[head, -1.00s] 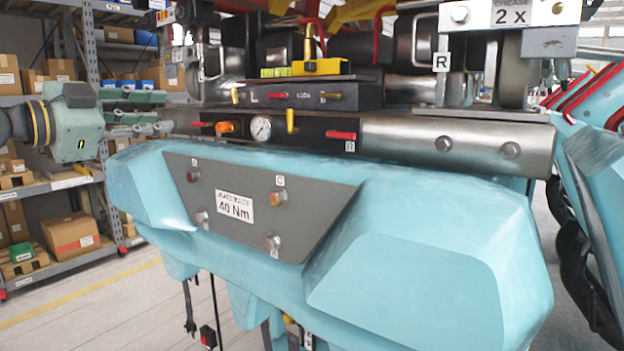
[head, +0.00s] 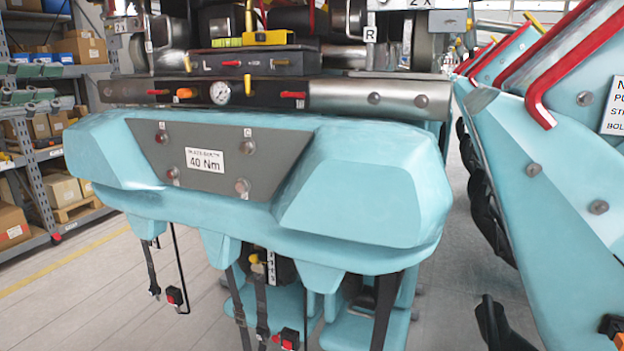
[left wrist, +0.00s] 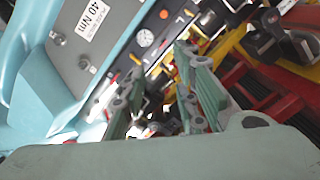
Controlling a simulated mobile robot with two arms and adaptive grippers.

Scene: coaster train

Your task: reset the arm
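My left gripper (head: 32,84) shows at the left edge of the head view, its green-grey fingers pointing right. In the left wrist view the same gripper (left wrist: 158,78) has its two fingers apart, with nothing held between them. It is in the air to the left of the light blue coaster car (head: 365,185) and does not appear to touch it. My right gripper is not in view.
The car's grey panel (head: 205,130) bears a 40 Nm label. A gauge (head: 220,93) and coloured levers sit above it. Shelves with boxes (head: 85,48) stand at left. Another blue car with red bars (head: 585,60) is at right. Straps hang below the car; the floor (head: 95,300) at lower left is clear.

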